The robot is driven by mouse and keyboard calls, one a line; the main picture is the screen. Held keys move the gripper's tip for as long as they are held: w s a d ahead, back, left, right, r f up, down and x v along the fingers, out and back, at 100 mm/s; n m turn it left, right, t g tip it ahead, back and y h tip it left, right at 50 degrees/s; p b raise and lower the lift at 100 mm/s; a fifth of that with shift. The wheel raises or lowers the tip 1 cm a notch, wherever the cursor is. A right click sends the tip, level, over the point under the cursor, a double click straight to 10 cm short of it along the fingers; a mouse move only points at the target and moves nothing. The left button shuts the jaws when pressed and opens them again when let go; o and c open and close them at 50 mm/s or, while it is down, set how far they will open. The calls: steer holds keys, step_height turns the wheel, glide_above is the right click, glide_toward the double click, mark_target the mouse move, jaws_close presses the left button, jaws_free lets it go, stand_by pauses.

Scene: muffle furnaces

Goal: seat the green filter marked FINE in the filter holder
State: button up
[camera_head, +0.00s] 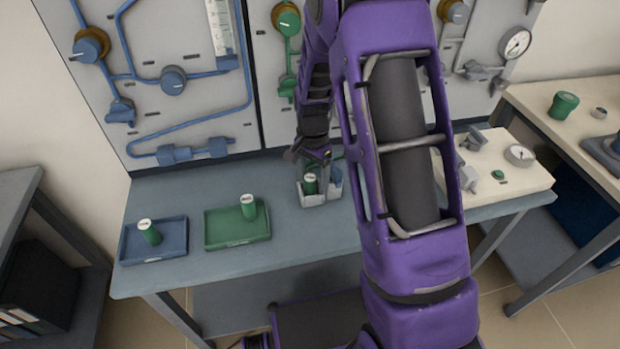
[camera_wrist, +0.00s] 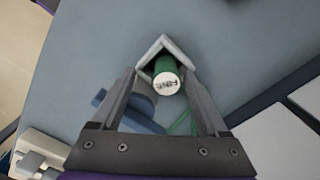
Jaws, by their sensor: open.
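A green cylinder filter with a white marked top (camera_wrist: 166,83) stands in a grey angled holder (camera_wrist: 163,41) in the wrist view; the lettering is too small to read surely. In the head view this filter (camera_head: 310,185) is in the small light-grey holder (camera_head: 313,200) on the bench, partly under my gripper (camera_head: 313,158). My gripper is open, with its fingers on either side of the filter in the wrist view (camera_wrist: 160,78). Whether they touch it cannot be told. Another green filter (camera_head: 248,207) stands on the green tray, and one (camera_head: 149,233) on the blue tray.
The green tray (camera_head: 222,238) and blue tray (camera_head: 170,250) sit on the bench left of the holder. A blue part (camera_head: 335,180) stands at the holder's right side. Panels with pipes and knobs rise behind. Bench surface between green tray and holder is clear.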

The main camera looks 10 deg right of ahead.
step_height(320, 180, up, 16)
steer(key=p, duration=0.2)
steer(key=shift+w+a+r, duration=0.25)
steer(key=shift+a, duration=0.1)
steer(key=shift+w, duration=0.1)
